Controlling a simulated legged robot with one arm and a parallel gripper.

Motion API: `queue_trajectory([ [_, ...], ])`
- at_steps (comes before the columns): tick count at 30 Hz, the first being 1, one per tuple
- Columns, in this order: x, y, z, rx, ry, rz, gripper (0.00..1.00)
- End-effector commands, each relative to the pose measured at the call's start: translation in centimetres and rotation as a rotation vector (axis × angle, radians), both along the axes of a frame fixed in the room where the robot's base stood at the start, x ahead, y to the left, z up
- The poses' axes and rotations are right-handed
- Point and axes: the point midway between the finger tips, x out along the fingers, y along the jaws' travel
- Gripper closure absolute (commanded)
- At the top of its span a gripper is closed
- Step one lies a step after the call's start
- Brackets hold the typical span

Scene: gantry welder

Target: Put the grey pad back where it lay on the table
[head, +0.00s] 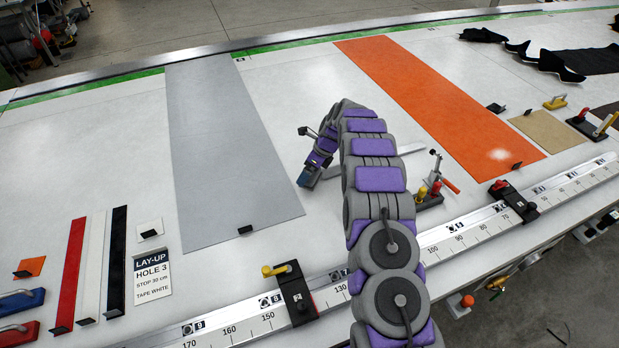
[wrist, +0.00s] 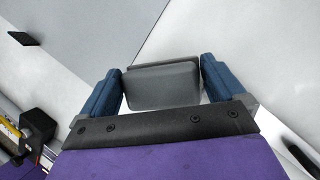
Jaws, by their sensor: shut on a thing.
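My gripper (wrist: 161,76) is shut on the grey pad (wrist: 162,87). In the wrist view the pad is a dark grey block with rounded edges, between the two blue fingers, with a thin darker edge along its far side. In the head view my gripper (head: 308,178) is low over the white table (head: 300,95), just right of the long grey sheet (head: 222,150). The pad cannot be made out in that view. Whether it touches the table is unclear.
An orange sheet (head: 435,100) lies to the right. A toggle clamp (head: 432,188) stands right of my arm. A ruler rail (head: 335,293) with a yellow-handled stop (head: 290,285) runs along the near edge. Strips and a lay-up card (head: 152,275) lie at left.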

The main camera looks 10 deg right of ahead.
Motion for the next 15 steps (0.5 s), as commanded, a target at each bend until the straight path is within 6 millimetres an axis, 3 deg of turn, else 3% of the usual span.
queue_trajectory([
  [6, -0.1, -0.2, -3.1, 0.003, 0.005, -0.001, 0.28],
  [13, 0.0, -0.5, -3.5, 0.006, 0.005, 0.0, 0.28],
  [14, 0.0, -0.5, -3.5, 0.006, 0.005, 0.0, 0.02],
  [15, 0.0, -0.5, -3.5, 0.006, 0.005, 0.0, 0.0],
])
